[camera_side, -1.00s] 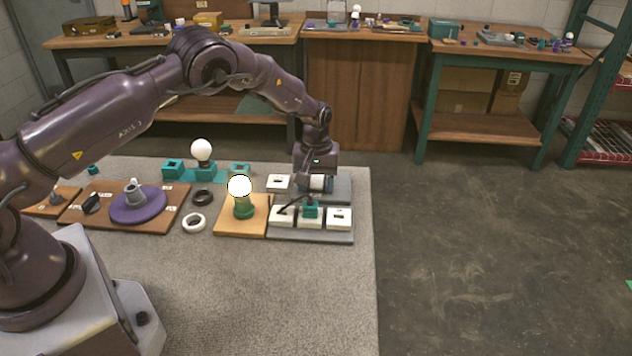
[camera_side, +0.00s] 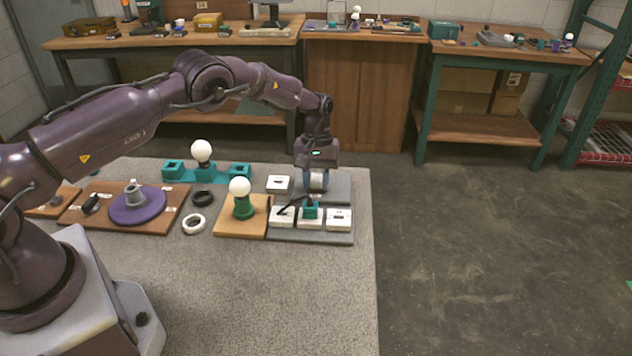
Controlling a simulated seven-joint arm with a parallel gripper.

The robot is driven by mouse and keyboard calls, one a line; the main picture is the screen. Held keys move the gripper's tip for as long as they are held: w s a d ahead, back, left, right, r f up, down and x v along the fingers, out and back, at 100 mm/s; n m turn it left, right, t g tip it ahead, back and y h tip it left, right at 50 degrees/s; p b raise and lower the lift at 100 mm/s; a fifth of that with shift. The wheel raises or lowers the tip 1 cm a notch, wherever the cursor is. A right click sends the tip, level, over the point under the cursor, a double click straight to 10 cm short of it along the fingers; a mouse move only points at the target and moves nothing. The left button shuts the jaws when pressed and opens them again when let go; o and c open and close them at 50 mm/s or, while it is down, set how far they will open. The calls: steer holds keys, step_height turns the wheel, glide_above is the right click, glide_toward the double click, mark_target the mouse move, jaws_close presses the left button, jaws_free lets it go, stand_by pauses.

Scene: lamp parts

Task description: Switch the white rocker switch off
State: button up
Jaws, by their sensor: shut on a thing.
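Several white switch blocks sit on grey plates at the right end of the mat. The front row has a left block with a black lever (camera_side: 282,217), a middle block with a teal part on top (camera_side: 310,211), and a right block (camera_side: 339,219). Another white block (camera_side: 278,184) is behind them. Which is the rocker, and its tilt, is too small to tell. A bulb on a green holder (camera_side: 240,188) looks unlit.
A teal stand with a white bulb (camera_side: 201,151) is behind. Black (camera_side: 202,197) and white (camera_side: 194,224) rings lie left of the lamp board. A purple disc (camera_side: 138,204) lies on a brown board. The front of the mat (camera_side: 260,300) is clear.

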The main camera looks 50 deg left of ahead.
mark_target(316, 185)
steer(key=shift+w+g+h, duration=0.25)
steer(key=shift+g+h, duration=0.15)
steer(key=shift+h, duration=0.1)
steer(key=shift+a+r+g+h, duration=0.1)
steer(key=shift+r+g+h, duration=0.1)
steer(key=shift+g+h, duration=0.1)
steer(key=o, duration=0.9)
steer(key=shift+s, duration=0.1)
step_height(316, 185, up, 4)
steer(key=shift+f, duration=0.2)
steer(key=s+r, duration=0.3)
steer(key=s, duration=0.1)
steer(key=s+d+r, duration=0.1)
steer(key=s+r, duration=0.2)
steer(key=s, duration=0.2)
steer(key=s+r, duration=0.3)
steer(key=s, duration=0.2)
steer(key=shift+d+r, duration=0.2)
steer(key=shift+d, duration=0.1)
steer(key=shift+w, duration=0.15)
